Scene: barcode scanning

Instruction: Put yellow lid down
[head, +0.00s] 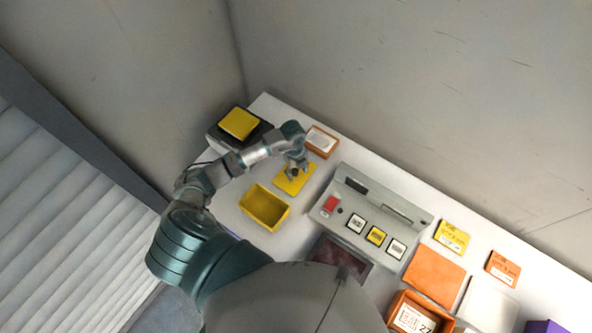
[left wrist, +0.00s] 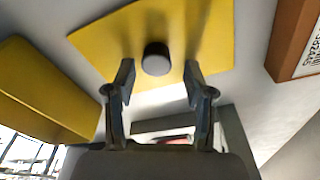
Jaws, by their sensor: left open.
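The yellow lid (head: 296,178) is a flat yellow plate lying on the white table, just behind the open yellow box (head: 264,207). In the left wrist view the lid (left wrist: 205,45) has a dark round knob (left wrist: 156,58) in its middle. My left gripper (head: 295,170) is over the lid. In the left wrist view its two fingers (left wrist: 158,85) are spread apart, one to each side of the knob and not touching it. The yellow box (left wrist: 40,90) shows at the left there. My right gripper is not in view.
A dark stand with a yellow top (head: 239,123) is at the far left corner. A grey button panel (head: 370,215) and more boxes and lids lie further right. Walls stand behind the table.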

